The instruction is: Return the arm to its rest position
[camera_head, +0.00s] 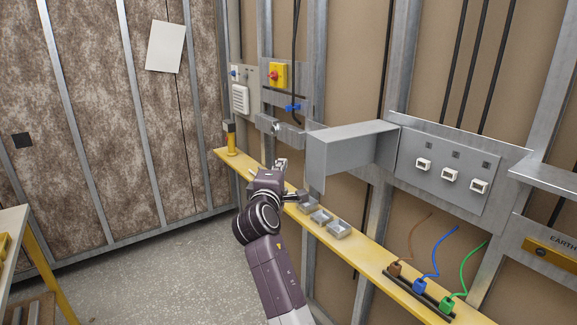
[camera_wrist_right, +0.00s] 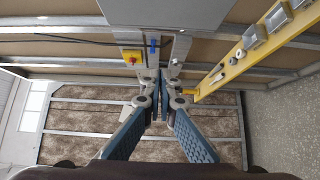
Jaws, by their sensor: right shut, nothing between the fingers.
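My right arm reaches up from the bottom of the head view. Its gripper (camera_head: 281,165) is shut and empty, in front of the wall frame, just above the yellow shelf (camera_head: 383,266). In the right wrist view the two fingers of the right gripper (camera_wrist_right: 162,75) meet near the middle with nothing between them. The grey box cover (camera_head: 345,150) is to the right of the gripper, apart from it. My left gripper is in neither view.
Small metal trays (camera_head: 321,217) sit on the shelf beside my right wrist. Brown, blue and green wired plugs (camera_head: 421,286) stand further right. A switch panel (camera_head: 450,172) and a yellow-red switch (camera_head: 277,75) are on the wall. The floor (camera_head: 150,275) left of the arm is clear.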

